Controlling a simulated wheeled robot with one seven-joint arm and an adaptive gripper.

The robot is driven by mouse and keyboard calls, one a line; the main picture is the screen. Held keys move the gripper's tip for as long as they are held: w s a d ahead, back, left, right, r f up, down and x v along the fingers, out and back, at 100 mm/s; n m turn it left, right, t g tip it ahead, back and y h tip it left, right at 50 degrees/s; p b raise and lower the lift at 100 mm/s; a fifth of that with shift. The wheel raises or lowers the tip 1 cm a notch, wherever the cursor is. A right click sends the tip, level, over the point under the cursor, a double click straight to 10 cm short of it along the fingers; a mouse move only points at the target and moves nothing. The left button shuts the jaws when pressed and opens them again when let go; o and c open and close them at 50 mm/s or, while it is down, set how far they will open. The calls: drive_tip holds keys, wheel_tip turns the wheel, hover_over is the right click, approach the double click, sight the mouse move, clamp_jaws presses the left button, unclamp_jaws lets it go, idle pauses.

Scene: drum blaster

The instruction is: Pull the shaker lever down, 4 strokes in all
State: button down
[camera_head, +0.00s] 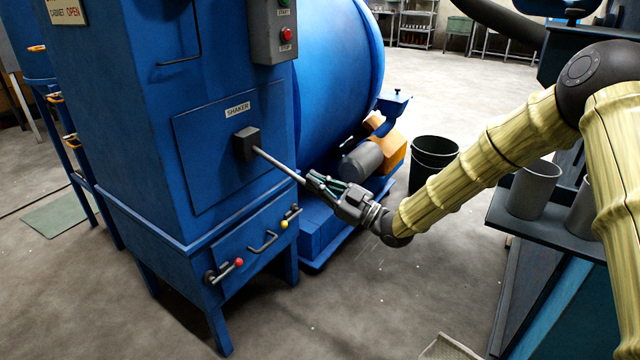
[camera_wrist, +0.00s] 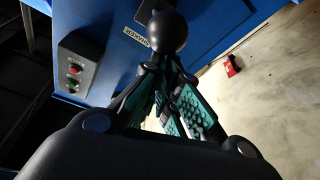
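The shaker lever is a thin metal rod (camera_head: 280,164) that comes out of a black box (camera_head: 246,143) under the SHAKER label. It slopes down to the right towards my gripper (camera_head: 311,182). The wrist view shows the lever's round black knob (camera_wrist: 168,32) just past the fingertips of my gripper (camera_wrist: 168,70). The fingers, with teal pads, come close together at the knob's near side. I cannot tell whether they grip the knob or only touch it. In the head view the knob is hard to make out at the fingertips.
The lever sits on a blue cabinet (camera_head: 150,190), with red and green buttons (camera_head: 285,34) above and a handled drawer (camera_head: 245,250) below. A blue drum (camera_head: 340,75) and an orange motor unit (camera_head: 392,150) stand behind. A dark bin (camera_head: 433,153) is nearby. The floor in front is mostly clear.

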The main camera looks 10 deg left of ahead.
drive_tip(key=shift+s+f, duration=0.1)
drive_tip(key=shift+f, duration=0.55)
drive_tip(key=shift+r, duration=0.1)
wheel_tip(320, 180, up, 11)
idle(0.8)
